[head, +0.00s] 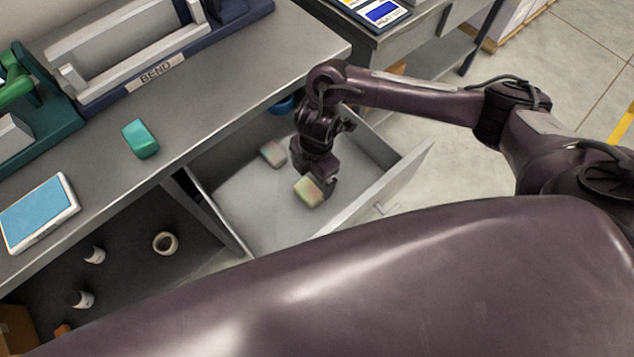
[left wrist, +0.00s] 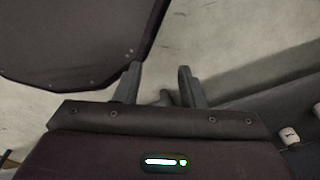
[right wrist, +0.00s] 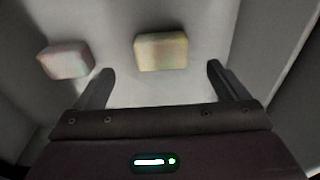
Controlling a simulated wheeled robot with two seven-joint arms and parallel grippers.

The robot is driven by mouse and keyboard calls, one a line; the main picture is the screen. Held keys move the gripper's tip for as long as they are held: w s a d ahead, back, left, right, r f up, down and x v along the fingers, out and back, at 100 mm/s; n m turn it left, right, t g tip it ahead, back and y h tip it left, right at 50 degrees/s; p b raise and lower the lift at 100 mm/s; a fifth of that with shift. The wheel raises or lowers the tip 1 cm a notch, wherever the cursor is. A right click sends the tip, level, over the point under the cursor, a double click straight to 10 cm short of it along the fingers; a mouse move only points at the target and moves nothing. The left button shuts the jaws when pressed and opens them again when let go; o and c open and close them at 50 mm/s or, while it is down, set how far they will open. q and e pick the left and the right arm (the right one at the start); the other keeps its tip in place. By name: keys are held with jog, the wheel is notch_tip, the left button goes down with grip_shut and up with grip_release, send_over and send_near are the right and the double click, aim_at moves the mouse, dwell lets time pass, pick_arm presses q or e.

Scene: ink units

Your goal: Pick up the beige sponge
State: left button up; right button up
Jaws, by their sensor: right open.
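The beige sponge (head: 308,192) lies in the open drawer (head: 247,222) under the bench, right by my right gripper (head: 318,180). In the right wrist view the beige sponge (right wrist: 161,51) lies ahead of the fingertips and between their lines, with the drawer floor around it. My right gripper (right wrist: 155,78) is open and empty. A second, pinkish-grey sponge (right wrist: 67,61) lies to the left; it also shows in the head view (head: 273,153). My left gripper (left wrist: 158,72) shows only in the left wrist view, with its fingers apart and nothing between them.
The drawer walls (head: 385,190) stand close around my right gripper. A blue round thing (head: 284,104) is at the drawer's back. On the bench are a teal block (head: 140,139) and a blue-screened device (head: 39,213). A tape roll (head: 165,243) lies on the lower shelf.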

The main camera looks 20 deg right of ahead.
aim_at(309, 190)
jog(key=f, duration=0.4)
jog(key=a+f, duration=0.1)
jog(key=f, duration=0.1)
jog(key=shift+s+f, duration=0.3)
jog(key=shift+f, duration=0.2)
jog(key=shift+c, duration=0.6)
pick_arm(q)
jog(key=shift+s+a+r, duration=0.15)
jog(key=shift+s+a, duration=0.15)
jog(key=shift+s, duration=0.15)
pick_arm(e)
jog(key=c, duration=0.9)
